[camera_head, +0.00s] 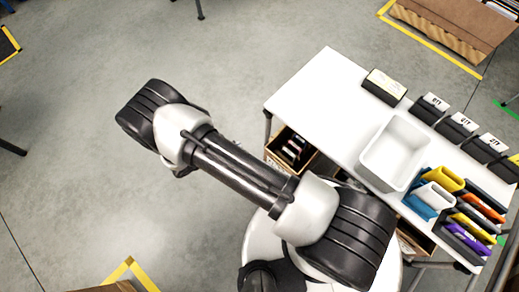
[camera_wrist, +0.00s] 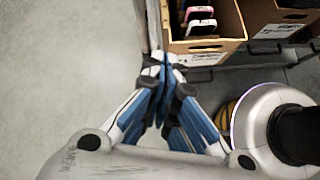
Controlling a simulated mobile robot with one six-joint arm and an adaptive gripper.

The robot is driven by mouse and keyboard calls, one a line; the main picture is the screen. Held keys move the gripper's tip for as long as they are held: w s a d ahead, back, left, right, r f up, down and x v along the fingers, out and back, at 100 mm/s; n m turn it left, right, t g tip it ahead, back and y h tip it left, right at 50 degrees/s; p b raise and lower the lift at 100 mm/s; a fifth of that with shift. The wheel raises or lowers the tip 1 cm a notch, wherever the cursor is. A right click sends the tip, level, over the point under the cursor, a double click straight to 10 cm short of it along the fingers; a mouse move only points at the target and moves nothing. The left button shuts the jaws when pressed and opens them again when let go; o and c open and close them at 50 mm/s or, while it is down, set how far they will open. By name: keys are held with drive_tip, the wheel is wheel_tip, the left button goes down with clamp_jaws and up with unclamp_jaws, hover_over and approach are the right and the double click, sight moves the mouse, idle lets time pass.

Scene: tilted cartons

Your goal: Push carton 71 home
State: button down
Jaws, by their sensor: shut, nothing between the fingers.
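A second carton (camera_wrist: 285,20) with a label stands to the right. In the head view an open carton (camera_head: 304,161) shows under the table's left edge.
A white table (camera_head: 318,88) stands above the cartons, bearing a white bin (camera_head: 378,150), dark holders with labels, and coloured items. A table leg (camera_head: 267,128) stands beside the carton. My round base lies close to the table. Grey floor is clear at left.

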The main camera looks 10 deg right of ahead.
drive_tip(key=s+d+f+n+t, duration=0.15)
drive_tip(key=s+f+n, duration=0.3)
drive_tip(key=f, duration=0.45)
drive_tip(key=d+r+b+x, duration=0.1)
drive_tip(key=b+x, duration=0.2)
drive_tip(key=x, duration=1)
drive_tip(key=shift+m, duration=0.45)
drive_tip(key=shift+d+g, duration=0.1)
drive_tip(key=shift+g, duration=0.15)
